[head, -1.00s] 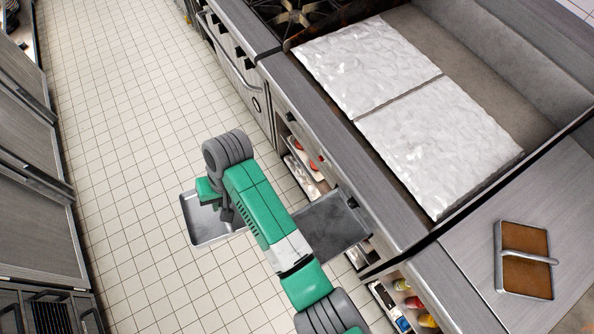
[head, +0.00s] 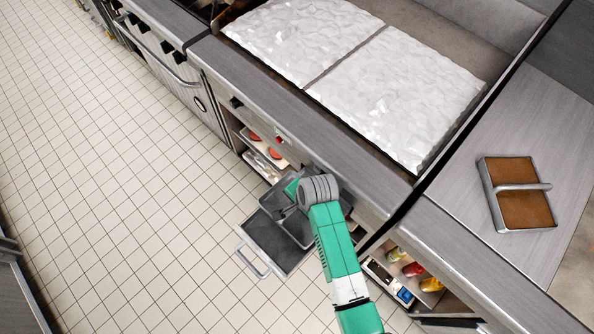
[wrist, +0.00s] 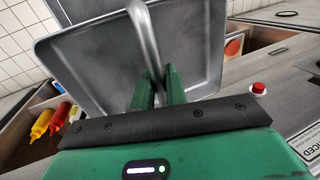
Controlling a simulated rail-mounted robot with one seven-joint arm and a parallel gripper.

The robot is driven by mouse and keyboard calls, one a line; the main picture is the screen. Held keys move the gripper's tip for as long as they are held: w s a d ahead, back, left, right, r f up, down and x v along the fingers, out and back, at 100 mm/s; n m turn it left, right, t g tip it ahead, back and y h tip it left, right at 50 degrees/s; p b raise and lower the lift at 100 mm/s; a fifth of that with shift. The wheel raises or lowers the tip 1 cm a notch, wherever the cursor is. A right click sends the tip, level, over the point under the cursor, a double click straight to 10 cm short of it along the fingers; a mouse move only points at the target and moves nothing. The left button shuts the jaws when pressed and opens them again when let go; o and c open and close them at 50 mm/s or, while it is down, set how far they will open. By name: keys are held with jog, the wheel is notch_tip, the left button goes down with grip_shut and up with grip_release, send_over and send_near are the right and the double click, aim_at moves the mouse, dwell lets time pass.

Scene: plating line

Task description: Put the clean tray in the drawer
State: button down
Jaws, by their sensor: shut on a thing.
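The clean tray (wrist: 95,70) is a square grey metal tray with a raised rim and a bar handle across its middle. My gripper (wrist: 158,90) is shut on this handle. In the head view the tray (head: 273,200) is over the inner part of the pulled-out drawer (head: 277,243), close to the counter front. The drawer is shallow, dark inside, with a bar handle at its outer end. My gripper (head: 289,208) is partly hidden by my wrist. I cannot tell whether the tray touches the drawer floor.
Open shelves under the counter hold red and yellow bottles (head: 412,269) to the right and red items on a light tray (head: 265,147) to the left. Another handled tray with brown contents (head: 525,197) lies on the counter. White slabs (head: 395,95) cover the griddle. The tiled floor is clear.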

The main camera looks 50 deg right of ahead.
aim_at(297, 215)
notch_tip(297, 215, down, 10)
jog(key=b, duration=0.4)
jog(key=shift+w, duration=0.15)
jog(key=shift+r, duration=0.15)
jog(key=c, duration=1.4)
grip_release()
jog(key=shift+c, duration=0.2)
jog(key=shift+o, duration=0.2)
jog(key=p+v, duration=0.4)
jog(key=v, duration=0.8)
jog(key=shift+p, duration=0.4)
